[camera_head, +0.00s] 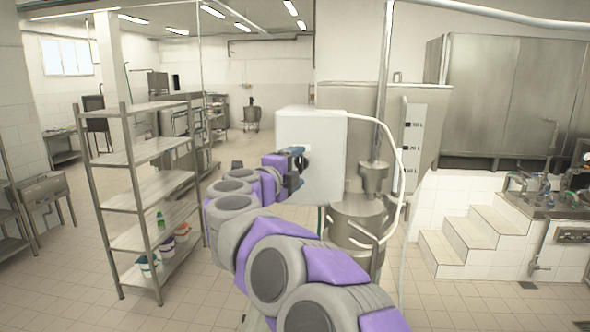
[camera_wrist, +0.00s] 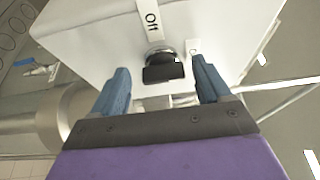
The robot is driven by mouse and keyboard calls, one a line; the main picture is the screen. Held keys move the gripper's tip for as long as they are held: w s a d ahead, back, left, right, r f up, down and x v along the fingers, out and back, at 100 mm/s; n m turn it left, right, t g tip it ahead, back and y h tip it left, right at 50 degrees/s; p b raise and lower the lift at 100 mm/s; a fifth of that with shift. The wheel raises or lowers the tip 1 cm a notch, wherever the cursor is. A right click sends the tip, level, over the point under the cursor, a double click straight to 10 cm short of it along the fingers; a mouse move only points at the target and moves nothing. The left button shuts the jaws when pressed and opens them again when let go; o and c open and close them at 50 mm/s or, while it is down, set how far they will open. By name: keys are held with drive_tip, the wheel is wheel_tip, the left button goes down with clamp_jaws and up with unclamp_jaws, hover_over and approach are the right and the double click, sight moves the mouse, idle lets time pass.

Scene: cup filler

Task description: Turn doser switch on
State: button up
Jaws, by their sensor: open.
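The doser is a white box (camera_head: 325,135) in the middle of the head view. The wrist view shows its white face (camera_wrist: 100,45) close up. A black rotary switch (camera_wrist: 163,68) with a metal collar sits on that face, beside a label (camera_wrist: 152,18) reading "Off". In the head view my arm covers most of the switch. My gripper (camera_wrist: 163,82) is open, with one blue finger on each side of the switch and a gap to it. It also shows at the box's left side in the head view (camera_head: 297,163). I cannot tell whether either finger touches the face.
A metal shelf rack (camera_head: 150,165) with several small containers stands at left. A steel vessel (camera_head: 358,222) and a white hose (camera_head: 398,150) are beside and below the box. White steps (camera_head: 470,235) are at right. Open tiled floor lies at lower left.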

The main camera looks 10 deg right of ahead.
drive_tip(key=b+v, duration=0.2)
drive_tip(key=v, duration=1.5)
drive_tip(key=shift+a, duration=0.1)
